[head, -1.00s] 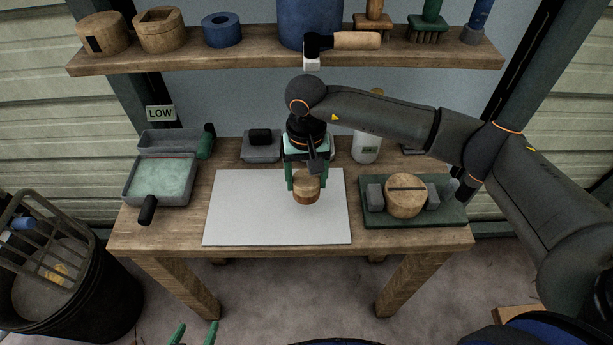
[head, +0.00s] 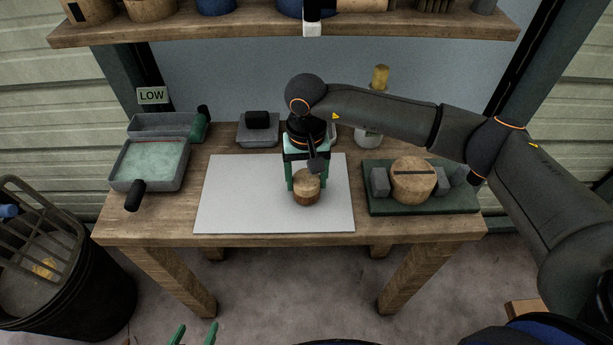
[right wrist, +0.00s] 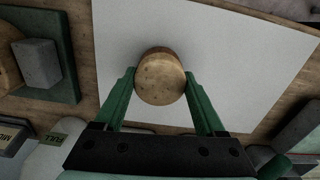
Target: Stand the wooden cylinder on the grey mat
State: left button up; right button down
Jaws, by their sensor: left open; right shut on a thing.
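The wooden cylinder (head: 306,188) is short and light brown, with its round end face up. It is over the right part of the pale grey mat (head: 235,200), and looks upright. My right gripper (head: 306,182) points down with its green fingers shut on its sides. In the right wrist view the cylinder (right wrist: 160,78) is between the fingertips, with the mat (right wrist: 220,60) behind it. I cannot tell whether its underside touches the mat. My left gripper (head: 193,335) is open and empty at the bottom edge, low in front of the table.
A green board (head: 425,203) with a slotted wooden block (head: 412,180) between grey blocks is right of the mat. A tray (head: 150,165) is at left, a grey box (head: 258,130) and a bottle (head: 368,137) behind. A shelf (head: 200,30) hangs above. The mat's left part is clear.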

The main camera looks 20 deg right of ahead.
aim_at(306, 178)
jog(key=shift+f+b, duration=0.45)
jog(key=shift+b, duration=0.05)
dwell(0.4)
grip_release()
dwell(0.4)
notch_tip(306, 178, up, 12)
jog(key=shift+r+b, duration=0.25)
jog(key=shift+b, duration=0.1)
